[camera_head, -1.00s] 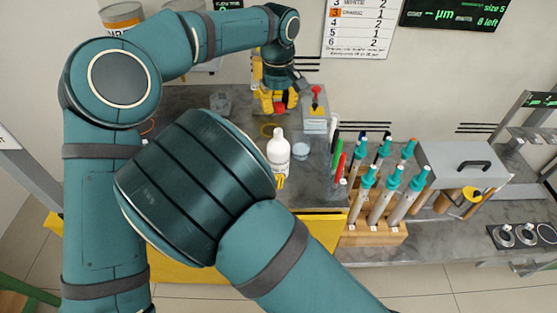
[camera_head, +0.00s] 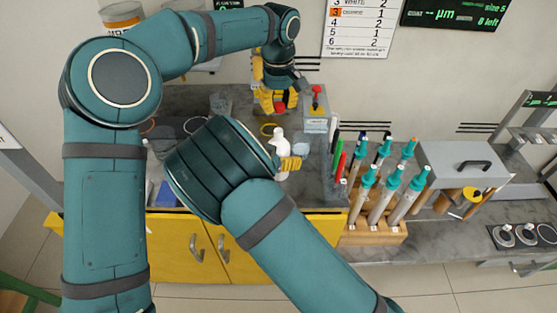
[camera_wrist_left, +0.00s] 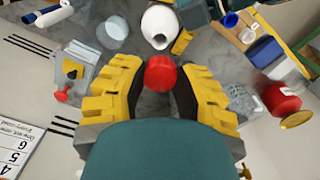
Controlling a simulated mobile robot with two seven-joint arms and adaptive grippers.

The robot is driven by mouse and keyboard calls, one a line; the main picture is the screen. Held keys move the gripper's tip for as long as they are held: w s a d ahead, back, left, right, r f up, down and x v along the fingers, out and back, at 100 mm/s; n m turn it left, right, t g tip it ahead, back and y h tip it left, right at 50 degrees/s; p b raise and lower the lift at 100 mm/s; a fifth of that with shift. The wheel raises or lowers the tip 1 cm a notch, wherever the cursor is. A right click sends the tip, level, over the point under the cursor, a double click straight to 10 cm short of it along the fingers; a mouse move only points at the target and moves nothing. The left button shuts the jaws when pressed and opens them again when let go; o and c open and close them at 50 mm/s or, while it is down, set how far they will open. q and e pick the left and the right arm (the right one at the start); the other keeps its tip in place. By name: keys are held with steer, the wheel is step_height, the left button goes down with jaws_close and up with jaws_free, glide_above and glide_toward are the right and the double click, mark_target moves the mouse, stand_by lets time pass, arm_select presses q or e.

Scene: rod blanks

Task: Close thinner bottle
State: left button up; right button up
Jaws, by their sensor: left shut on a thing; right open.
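The white thinner bottle (camera_head: 280,138) stands upright on the grey bench; its lower part is partly hidden by my right gripper. In the left wrist view the bottle (camera_wrist_left: 158,22) shows from above with a dark open mouth and no cap on it. My left gripper (camera_head: 278,106) is shut on a red cap (camera_wrist_left: 160,74), held apart from the bottle, towards the wall. My right gripper (camera_head: 290,163) is open, its yellow fingers at the bottle's lower right side. Whether they touch the bottle I cannot tell.
A clear cup (camera_head: 301,150) stands just right of the bottle. A grey box with a red lever (camera_head: 316,110) stands right of my left gripper. Coloured markers (camera_head: 338,155) and a wooden rack (camera_head: 372,232) of teal-topped tubes stand further right.

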mark_target(278, 131)
steer(key=c, duration=1.3)
arm_select(q)
steer(key=shift+f, duration=2.45)
steer(key=shift+f, duration=0.9)
steer(key=shift+f, duration=0.5)
